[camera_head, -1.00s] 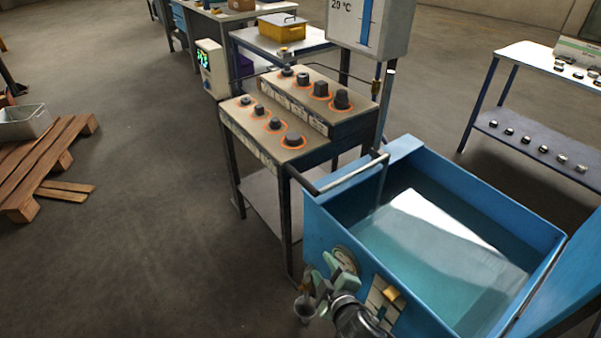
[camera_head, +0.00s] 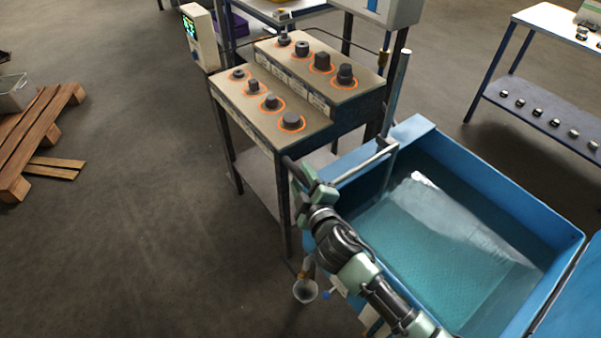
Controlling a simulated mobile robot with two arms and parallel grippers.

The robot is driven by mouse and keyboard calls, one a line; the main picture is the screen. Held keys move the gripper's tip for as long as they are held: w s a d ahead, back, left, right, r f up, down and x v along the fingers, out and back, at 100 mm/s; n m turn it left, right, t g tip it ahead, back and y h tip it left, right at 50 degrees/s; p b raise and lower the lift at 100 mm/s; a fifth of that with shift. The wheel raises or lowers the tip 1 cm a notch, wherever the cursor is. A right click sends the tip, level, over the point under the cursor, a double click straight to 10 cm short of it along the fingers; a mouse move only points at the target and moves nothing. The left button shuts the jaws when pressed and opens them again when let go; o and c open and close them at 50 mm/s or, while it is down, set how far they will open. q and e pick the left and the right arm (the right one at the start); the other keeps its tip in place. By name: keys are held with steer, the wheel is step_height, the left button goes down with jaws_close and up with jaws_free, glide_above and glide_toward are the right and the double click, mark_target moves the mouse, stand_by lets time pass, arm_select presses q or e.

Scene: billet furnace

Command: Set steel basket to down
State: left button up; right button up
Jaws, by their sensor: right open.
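A blue tank (camera_head: 483,165) holds clear teal water. A fine mesh-like texture shows under the water (camera_head: 425,235); I cannot tell for sure whether it is the steel basket. A grey bar (camera_head: 362,163) crosses the tank's left rim, joined to an upright rod (camera_head: 400,85), with a dark grip at its left end. My right gripper (camera_head: 308,180) is open at that dark grip, at the tank's back left corner. The gripper covers part of the grip, so I cannot tell whether they touch. My left gripper is out of view.
A two-step stand (camera_head: 322,118) with several dark metal pieces in orange rings stands close behind my right gripper. A shelf table (camera_head: 530,60) with small parts is at the right. A wooden pallet (camera_head: 35,140) lies at the left. The floor between is clear.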

steer(key=shift+w+a+f, duration=0.1)
steer(key=shift+w+a, duration=0.1)
steer(key=shift+w, duration=0.45)
jaws_close()
steer(key=shift+f, duration=0.1)
stand_by(0.9)
